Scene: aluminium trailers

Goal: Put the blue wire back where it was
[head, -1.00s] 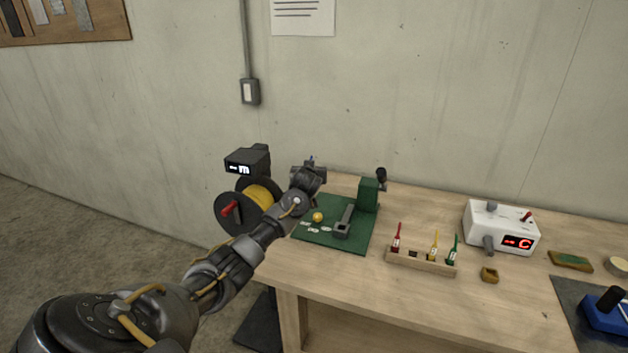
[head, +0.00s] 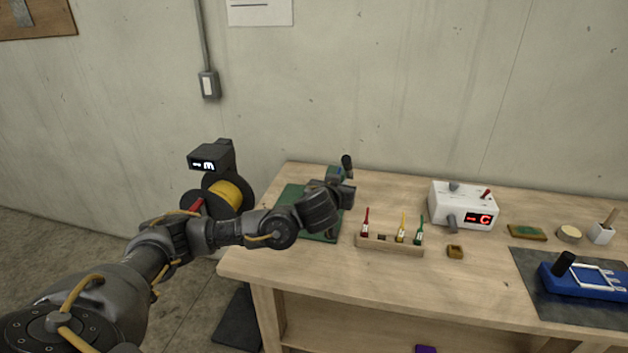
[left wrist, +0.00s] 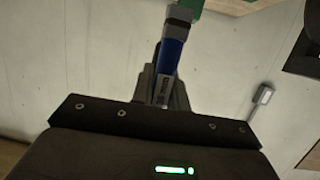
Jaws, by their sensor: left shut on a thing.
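My left gripper (head: 344,184) is above the back of the green mat (head: 293,200), left of and behind the wooden rack (head: 390,246). In the left wrist view it (left wrist: 164,85) is shut on the blue wire (left wrist: 169,57), which stands up from between the fingers with a grey part above the blue. The rack holds a red wire (head: 366,223), a yellow wire (head: 403,226) and a green wire (head: 419,231). A dark empty spot shows between red and yellow. My forearm and gripper hide much of the mat. My right gripper is not in view.
A white box with a red display (head: 463,207) stands behind and right of the rack. A small brown block (head: 455,251) lies right of the rack. A yellow spool (head: 228,193) is beside the table's left end. The table front is clear.

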